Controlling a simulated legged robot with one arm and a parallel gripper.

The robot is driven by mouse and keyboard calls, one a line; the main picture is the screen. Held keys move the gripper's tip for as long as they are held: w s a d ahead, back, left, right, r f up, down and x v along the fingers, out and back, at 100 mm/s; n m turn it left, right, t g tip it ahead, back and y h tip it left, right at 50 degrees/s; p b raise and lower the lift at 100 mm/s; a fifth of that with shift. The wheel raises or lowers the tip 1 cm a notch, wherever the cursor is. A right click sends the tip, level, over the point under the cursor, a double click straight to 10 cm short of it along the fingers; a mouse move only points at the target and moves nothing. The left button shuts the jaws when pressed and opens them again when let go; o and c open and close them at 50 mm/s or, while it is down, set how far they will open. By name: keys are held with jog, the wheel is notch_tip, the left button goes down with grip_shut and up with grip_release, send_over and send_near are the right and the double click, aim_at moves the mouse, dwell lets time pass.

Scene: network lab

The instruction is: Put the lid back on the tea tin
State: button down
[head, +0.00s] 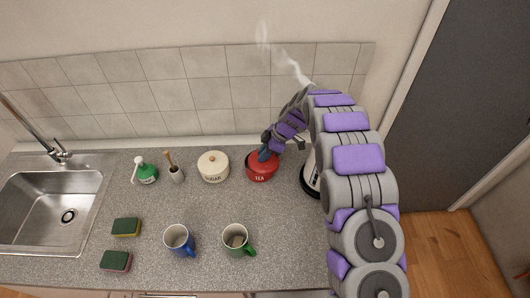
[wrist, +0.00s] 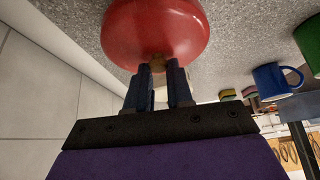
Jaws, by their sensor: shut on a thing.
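The red tea tin (head: 262,173), marked TEA, stands on the counter near the wall, right of the sugar tin. My gripper (head: 266,152) is right above it, pointing down. In the wrist view, the gripper (wrist: 165,72) is shut on the wooden knob (wrist: 157,61) of the round red lid (wrist: 155,30). The lid is over the tin's top. I cannot tell whether it rests on the rim, as my gripper partly covers the top in the head view and the lid hides the tin in the wrist view.
The cream sugar tin (head: 213,168) stands close on the left. A kettle (head: 310,180), partly hidden by my arm, is close on the right; steam rises behind. A blue mug (head: 178,240) and a green mug (head: 236,239) stand in front. Sponges and a sink (head: 50,205) are left.

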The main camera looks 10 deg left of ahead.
aim_at(250, 159)
jog(key=a, duration=0.3)
jog(key=shift+a+f, duration=0.25)
jog(key=shift+f, duration=0.1)
jog(key=d, duration=0.3)
jog(key=shift+d+r, duration=0.2)
jog(key=shift+r, duration=0.15)
jog(key=shift+d, duration=0.1)
jog(key=shift+a+f+b, duration=0.2)
jog(key=shift+a+b, duration=0.4)
jog(key=shift+a, duration=0.45)
jog(key=shift+d+r+b, duration=0.15)
jog(key=shift+d+r, duration=0.05)
jog(key=shift+d, duration=0.6)
jog(key=shift+d+r+b, duration=0.15)
jog(key=shift+d, duration=0.65)
jog(key=shift+a+f, duration=0.15)
jog(key=shift+a, duration=0.9)
jog(key=shift+d, duration=0.85)
jog(key=shift+a+b, duration=0.6)
jog(key=shift+a, duration=0.4)
jog(key=shift+d, duration=0.6)
jog(key=shift+a, duration=0.1)
jog(key=shift+a+f, duration=0.15)
jog(key=shift+a, duration=0.45)
